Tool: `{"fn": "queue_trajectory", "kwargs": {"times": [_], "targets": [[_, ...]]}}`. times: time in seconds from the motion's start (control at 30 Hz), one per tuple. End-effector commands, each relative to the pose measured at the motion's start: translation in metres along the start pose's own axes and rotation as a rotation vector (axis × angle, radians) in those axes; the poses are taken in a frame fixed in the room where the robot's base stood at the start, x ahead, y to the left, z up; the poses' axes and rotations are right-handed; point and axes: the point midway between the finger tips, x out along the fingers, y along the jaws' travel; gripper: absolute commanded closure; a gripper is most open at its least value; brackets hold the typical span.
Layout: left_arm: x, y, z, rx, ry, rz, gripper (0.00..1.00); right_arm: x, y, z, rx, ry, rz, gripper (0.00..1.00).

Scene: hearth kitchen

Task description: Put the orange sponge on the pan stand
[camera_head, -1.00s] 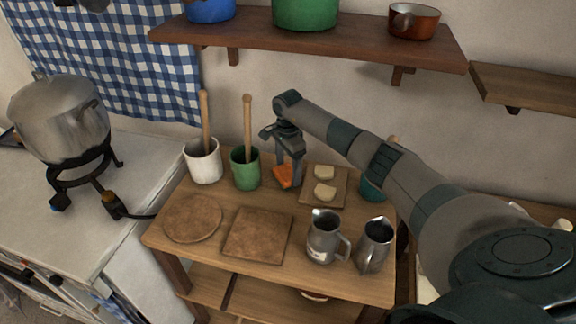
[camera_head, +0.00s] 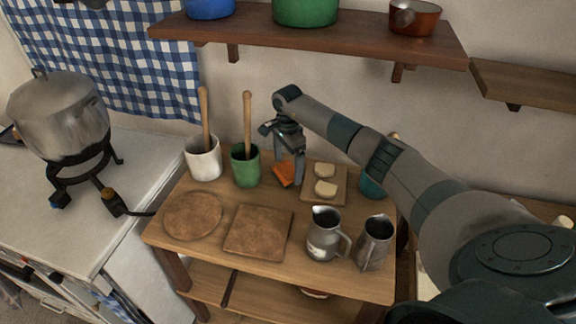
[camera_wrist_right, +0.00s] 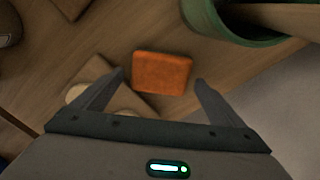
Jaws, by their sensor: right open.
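The orange sponge (camera_head: 283,175) lies on the wooden table, right of the green cup. It also shows in the right wrist view (camera_wrist_right: 162,73), ahead of the jaws. My right gripper (camera_head: 288,172) points down at the sponge. In the right wrist view its two fingers (camera_wrist_right: 160,78) are spread, one on each side of the sponge, with gaps and nothing held. I cannot tell the exact height of the fingertips. A black ring stand (camera_head: 82,167) carries a metal pot on the left counter; I cannot tell if this is the pan stand. My left gripper is out of view.
A white cup (camera_head: 203,165) and green cup (camera_head: 245,171) hold wooden handles. A small board (camera_head: 310,196) with pale pieces lies right of the sponge. A round brown board (camera_head: 193,216), a square one (camera_head: 258,232) and two metal jugs (camera_head: 322,238) stand nearer. A shelf (camera_head: 330,42) hangs above.

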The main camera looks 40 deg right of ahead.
Motion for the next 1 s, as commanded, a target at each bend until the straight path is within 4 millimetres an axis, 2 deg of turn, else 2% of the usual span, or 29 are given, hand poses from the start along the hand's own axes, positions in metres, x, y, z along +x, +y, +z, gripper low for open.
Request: {"fn": "queue_trajectory", "kwargs": {"times": [0.17, 0.6, 0.8, 1.0], "targets": [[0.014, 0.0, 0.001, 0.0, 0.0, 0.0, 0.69, -0.021, -0.001, -0.001, -0.001, 0.002, -0.006, 0.08], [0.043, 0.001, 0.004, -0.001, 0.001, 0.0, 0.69, -0.096, -0.001, -0.001, 0.001, 0.001, -0.004, 0.08], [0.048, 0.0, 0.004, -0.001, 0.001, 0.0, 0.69, -0.112, 0.0, -0.001, 0.0, 0.001, -0.001, 0.08], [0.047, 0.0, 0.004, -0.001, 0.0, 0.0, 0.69, -0.115, 0.0, 0.0, 0.0, 0.0, -0.001, 0.08]]}}
